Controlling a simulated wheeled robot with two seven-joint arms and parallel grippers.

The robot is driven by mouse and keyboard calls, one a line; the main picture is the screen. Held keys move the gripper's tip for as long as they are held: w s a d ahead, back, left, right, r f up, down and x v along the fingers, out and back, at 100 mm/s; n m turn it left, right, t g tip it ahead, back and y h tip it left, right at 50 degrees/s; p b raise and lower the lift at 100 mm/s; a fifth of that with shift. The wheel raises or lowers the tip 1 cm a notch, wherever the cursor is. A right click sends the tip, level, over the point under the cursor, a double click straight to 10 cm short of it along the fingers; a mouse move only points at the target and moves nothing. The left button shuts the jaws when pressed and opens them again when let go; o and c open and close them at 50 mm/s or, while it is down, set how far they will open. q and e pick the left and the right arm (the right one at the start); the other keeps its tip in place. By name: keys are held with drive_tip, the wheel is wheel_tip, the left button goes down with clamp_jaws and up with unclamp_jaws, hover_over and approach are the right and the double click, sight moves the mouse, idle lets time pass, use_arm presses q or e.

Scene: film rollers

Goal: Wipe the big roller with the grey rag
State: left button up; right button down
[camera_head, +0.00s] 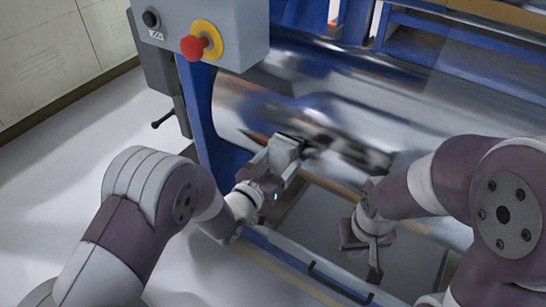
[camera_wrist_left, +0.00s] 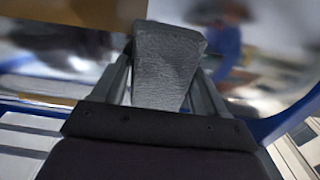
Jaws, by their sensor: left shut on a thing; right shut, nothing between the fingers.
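The big roller (camera_head: 390,105) is a shiny, mirror-like metal cylinder across the upper right of the head view. It also fills much of the background in the left wrist view (camera_wrist_left: 60,57). My left gripper (camera_head: 287,160) is shut on the grey rag (camera_head: 283,150), in front of the roller's left part. The rag (camera_wrist_left: 167,65) stands between the fingers in the left wrist view. I cannot tell whether it touches the roller. My right gripper (camera_head: 374,262) is shut and empty, pointing down below the roller, to the right of the left gripper.
A grey control box (camera_head: 225,25) with a red emergency button (camera_head: 194,46) stands at the upper left, by a blue machine frame (camera_head: 203,120). A blue front rail with a dark handle (camera_head: 340,285) runs below the grippers. Open pale floor (camera_head: 75,150) lies left.

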sight(325, 169)
use_arm(q)
drive_tip(key=shift+s+d+b, duration=0.1)
drive_tip(key=shift+s+d, duration=0.9)
drive_tip(key=shift+d, duration=0.4)
drive_tip(key=shift+s+d+b, duration=0.15)
drive_tip(key=shift+s+d, duration=0.8)
drive_tip(key=shift+d, duration=0.4)
drive_tip(key=shift+s+d+b, duration=0.1)
drive_tip(key=shift+s+d, duration=0.9)
drive_tip(key=shift+d, duration=0.4)
drive_tip(key=shift+w+a+b, duration=0.1)
drive_tip(key=shift+w+a, duration=1)
drive_tip(key=shift+a, duration=0.35)
drive_tip(key=shift+w+a+b, duration=0.15)
drive_tip(key=shift+w+a, duration=0.9)
drive_tip(key=shift+a, duration=0.45)
drive_tip(key=shift+w+a+b, duration=0.1)
drive_tip(key=shift+w+a, duration=1)
drive_tip(key=shift+a, duration=0.35)
drive_tip(key=shift+w+a+r, duration=0.15)
drive_tip(key=shift+w+a, duration=0.75)
drive_tip(key=shift+a, duration=0.2)
drive_tip(key=shift+p+v, duration=0.55)
drive_tip(key=shift+v, duration=2.4)
drive_tip(key=shift+p+v, duration=0.3)
drive_tip(key=shift+v, duration=1.25)
